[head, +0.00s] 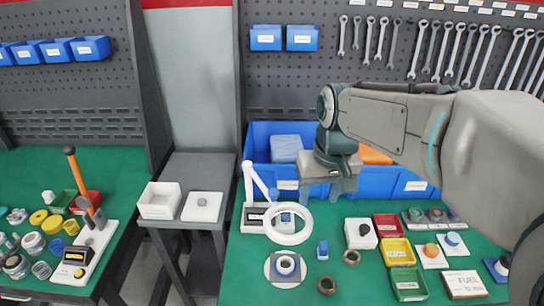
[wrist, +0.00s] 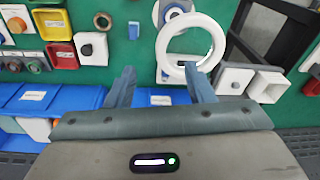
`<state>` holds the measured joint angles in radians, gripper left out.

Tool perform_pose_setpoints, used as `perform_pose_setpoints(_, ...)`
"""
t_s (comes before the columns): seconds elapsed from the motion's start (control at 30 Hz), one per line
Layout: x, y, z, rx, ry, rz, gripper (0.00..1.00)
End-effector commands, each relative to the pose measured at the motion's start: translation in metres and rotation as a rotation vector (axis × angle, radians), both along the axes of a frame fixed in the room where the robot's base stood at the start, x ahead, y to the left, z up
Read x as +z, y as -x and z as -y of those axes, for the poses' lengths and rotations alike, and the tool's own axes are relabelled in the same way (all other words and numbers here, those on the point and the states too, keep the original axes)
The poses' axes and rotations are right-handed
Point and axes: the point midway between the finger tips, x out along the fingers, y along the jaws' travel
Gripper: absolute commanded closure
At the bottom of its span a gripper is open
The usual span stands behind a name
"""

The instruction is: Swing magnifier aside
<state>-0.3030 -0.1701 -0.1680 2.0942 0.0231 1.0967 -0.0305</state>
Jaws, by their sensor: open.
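The magnifier (head: 287,240) is a white ring on a jointed white arm (head: 249,182). In the wrist view the magnifier ring (wrist: 163,48) is at upper right of centre. My gripper (head: 325,192) is open and empty, behind and to the right of the ring, in front of the blue bins. In the wrist view my gripper (wrist: 160,69) has its right fingertip overlapping the ring's near rim; I cannot tell whether they touch.
Large blue bins (head: 400,182) stand at the back. Red, yellow and green trays (head: 398,252) and a white button box (head: 361,233) are to the right.

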Motion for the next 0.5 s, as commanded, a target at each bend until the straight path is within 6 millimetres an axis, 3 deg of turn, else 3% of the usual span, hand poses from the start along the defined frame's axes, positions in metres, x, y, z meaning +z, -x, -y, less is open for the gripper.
perform_pose_setpoints(0.03,0.025,-0.019,-0.016,0.041,0.007,-0.022,0.52)
perform_pose_setpoints(0.2,0.059,-0.06,-0.057,0.134,0.039,-0.075,0.52)
perform_pose_setpoints(0.37,0.074,-0.08,-0.083,0.185,0.066,-0.098,0.52)
perform_pose_setpoints(0.5,0.074,-0.085,-0.092,0.201,0.076,-0.106,0.52)
